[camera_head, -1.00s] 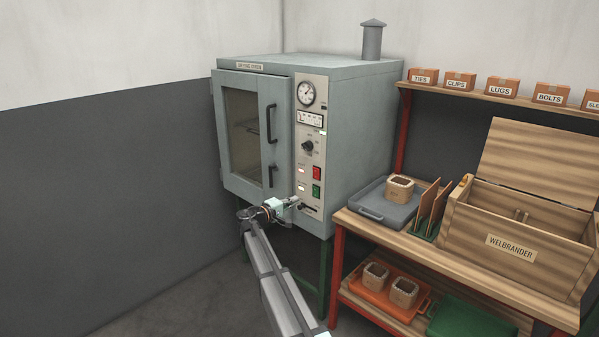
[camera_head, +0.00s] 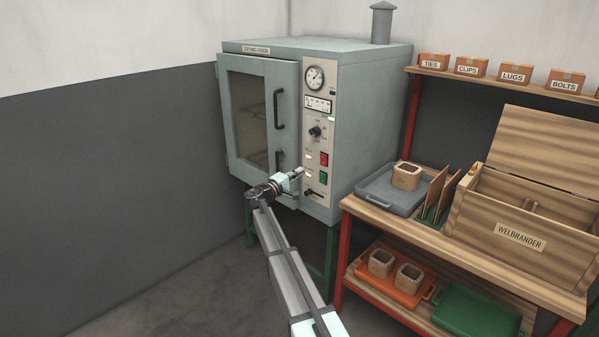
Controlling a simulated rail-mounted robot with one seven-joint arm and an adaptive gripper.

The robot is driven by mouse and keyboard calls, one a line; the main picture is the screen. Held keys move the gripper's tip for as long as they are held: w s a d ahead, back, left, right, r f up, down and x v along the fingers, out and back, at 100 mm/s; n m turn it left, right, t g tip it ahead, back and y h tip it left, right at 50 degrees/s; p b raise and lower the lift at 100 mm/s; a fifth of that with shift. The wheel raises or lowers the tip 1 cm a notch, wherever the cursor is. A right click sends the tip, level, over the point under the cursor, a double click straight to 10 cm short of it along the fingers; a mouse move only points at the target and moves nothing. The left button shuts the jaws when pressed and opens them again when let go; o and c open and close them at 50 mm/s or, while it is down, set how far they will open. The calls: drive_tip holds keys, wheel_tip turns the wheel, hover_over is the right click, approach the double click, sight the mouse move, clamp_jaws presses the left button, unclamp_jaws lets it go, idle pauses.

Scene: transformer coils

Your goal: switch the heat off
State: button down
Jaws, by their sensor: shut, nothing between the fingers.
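The grey-green drying oven (camera_head: 377,110) stands in the corner with its door (camera_head: 247,120) shut. Its control panel (camera_head: 318,95) carries a round dial gauge, a small meter, a black knob (camera_head: 315,132), a red switch (camera_head: 324,159) and a green switch (camera_head: 323,178). A small dark lever (camera_head: 315,194) is at the panel's bottom. My gripper (camera_head: 300,171) is shut and empty. It appears just left of the green switch, in front of the panel's lower part; I cannot tell whether it touches the panel. It hides part of the panel's lower left.
To the right, a workbench (camera_head: 385,222) holds a grey tray (camera_head: 378,200) with a coil, and a wooden box (camera_head: 470,210) marked WELBRANDER. Floor at left is clear.

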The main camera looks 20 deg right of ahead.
sight(322, 157)
drive_tip(key=p+x, duration=0.3)
drive_tip(key=x, duration=0.8)
drive_tip(key=shift+w+d, duration=0.1)
drive_tip(key=shift+d, duration=0.15)
